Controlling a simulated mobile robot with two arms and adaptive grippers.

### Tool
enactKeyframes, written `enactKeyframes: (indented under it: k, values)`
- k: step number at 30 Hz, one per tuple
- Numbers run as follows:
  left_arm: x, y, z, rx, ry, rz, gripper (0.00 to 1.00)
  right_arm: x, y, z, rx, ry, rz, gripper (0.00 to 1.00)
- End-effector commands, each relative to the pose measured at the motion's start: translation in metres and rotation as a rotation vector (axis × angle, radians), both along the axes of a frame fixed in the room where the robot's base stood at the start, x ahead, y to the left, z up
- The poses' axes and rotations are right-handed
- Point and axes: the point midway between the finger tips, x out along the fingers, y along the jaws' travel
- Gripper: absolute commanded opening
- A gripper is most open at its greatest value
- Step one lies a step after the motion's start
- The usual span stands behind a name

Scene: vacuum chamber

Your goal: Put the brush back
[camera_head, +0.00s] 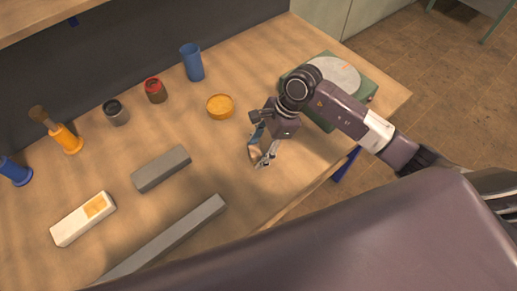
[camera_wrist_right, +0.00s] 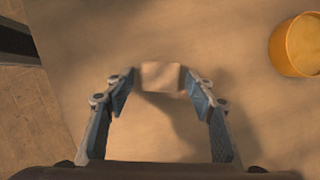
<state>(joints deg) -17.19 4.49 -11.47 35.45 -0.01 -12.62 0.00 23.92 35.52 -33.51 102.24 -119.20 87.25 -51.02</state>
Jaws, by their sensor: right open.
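A brush with a dark brown head (camera_head: 38,113) stands at the far left in the head view, its lower part in or joined to an orange holder (camera_head: 65,138). My right gripper (camera_head: 265,158) is over the right part of the table, well away from that brush. In the right wrist view the gripper (camera_wrist_right: 160,84) is open, fingers apart. A small pale tan block-like thing (camera_wrist_right: 161,77) shows between its fingertips; I cannot tell what it is or whether the fingers touch it. My left gripper is out of view.
Around the table stand a blue cup (camera_head: 192,63), a red jar (camera_head: 155,91), a dark jar (camera_head: 115,113), an orange round dish (camera_head: 220,106) and a blue holder (camera_head: 15,171). Grey bars (camera_head: 161,168) and a white block (camera_head: 82,220) lie in front. A green device (camera_head: 365,88) is at right.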

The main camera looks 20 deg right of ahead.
Motion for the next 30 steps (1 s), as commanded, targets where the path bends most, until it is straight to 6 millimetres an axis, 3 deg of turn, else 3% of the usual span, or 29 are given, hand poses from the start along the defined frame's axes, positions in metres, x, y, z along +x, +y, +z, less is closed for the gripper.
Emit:
enactKeyframes:
  k: [18,30]
  values:
    - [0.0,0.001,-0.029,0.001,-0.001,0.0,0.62,-0.001,-0.043,0.101,0.0,-0.003,-0.001,0.5]
    - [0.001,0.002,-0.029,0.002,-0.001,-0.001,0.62,-0.002,-0.047,0.112,0.0,0.0,-0.001,0.5]
